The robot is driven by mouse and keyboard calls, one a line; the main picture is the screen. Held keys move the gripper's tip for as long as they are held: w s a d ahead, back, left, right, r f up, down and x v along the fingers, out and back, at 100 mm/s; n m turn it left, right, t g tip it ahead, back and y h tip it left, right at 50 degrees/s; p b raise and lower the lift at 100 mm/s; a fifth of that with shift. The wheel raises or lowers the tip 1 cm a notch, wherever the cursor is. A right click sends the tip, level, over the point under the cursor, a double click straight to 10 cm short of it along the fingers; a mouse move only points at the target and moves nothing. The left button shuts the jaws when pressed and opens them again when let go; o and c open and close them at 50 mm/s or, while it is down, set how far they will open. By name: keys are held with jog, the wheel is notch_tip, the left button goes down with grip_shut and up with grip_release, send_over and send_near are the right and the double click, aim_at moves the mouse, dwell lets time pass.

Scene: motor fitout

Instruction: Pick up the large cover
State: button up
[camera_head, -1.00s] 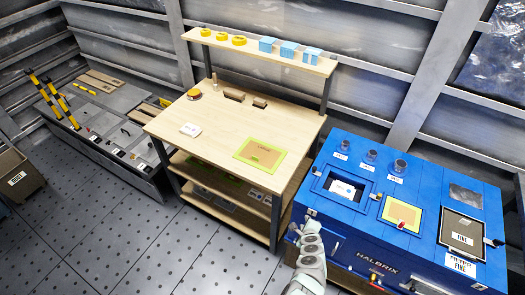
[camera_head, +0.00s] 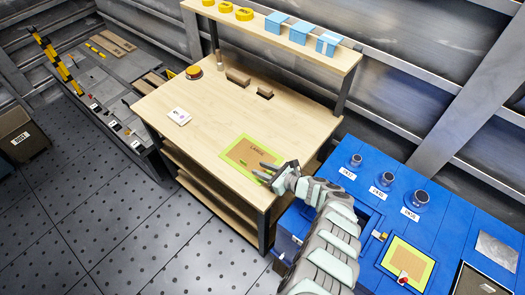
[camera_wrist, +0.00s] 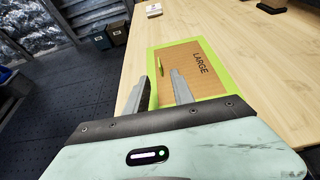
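The large cover is a flat brown panel with a bright green border and the word LARGE (camera_head: 238,153), lying at the front right of the wooden table. In the wrist view the large cover (camera_wrist: 205,60) is just beyond my fingers, with a small yellow-green upright piece on it (camera_wrist: 160,67). My gripper (camera_head: 263,172) is over the near right part of the cover. In the wrist view my gripper (camera_wrist: 160,77) has its two fingers apart with nothing between them. I cannot tell whether the fingertips touch the cover.
A shelf (camera_head: 345,58) with yellow rings and blue boxes stands behind. The blue machine (camera_head: 340,195) is at right, with knobs and a green-edged panel (camera_head: 407,262).

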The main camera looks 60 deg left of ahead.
aim_at(242, 161)
jog(key=b+x, duration=0.1)
jog(key=x, duration=0.4)
jog(key=shift+s+d+f+b, duration=0.15)
jog(key=shift+s+f+b, duration=0.05)
jog(key=shift+s+b, duration=0.15)
jog(key=shift+w+a+r+b+x, duration=0.1)
jog(key=shift+b+x, duration=0.4)
jog(key=shift+x, duration=0.45)
jog(key=shift+w+a+r+b+x, duration=0.15)
jog(key=shift+b+x, duration=0.3)
jog(key=shift+x, duration=0.5)
jog(key=shift+r+b+x, duration=0.1)
jog(key=shift+b+x, duration=0.4)
jog(key=shift+x, duration=0.45)
jog(key=shift+r, duration=0.15)
jog(key=shift+c, duration=0.2)
grip_shut()
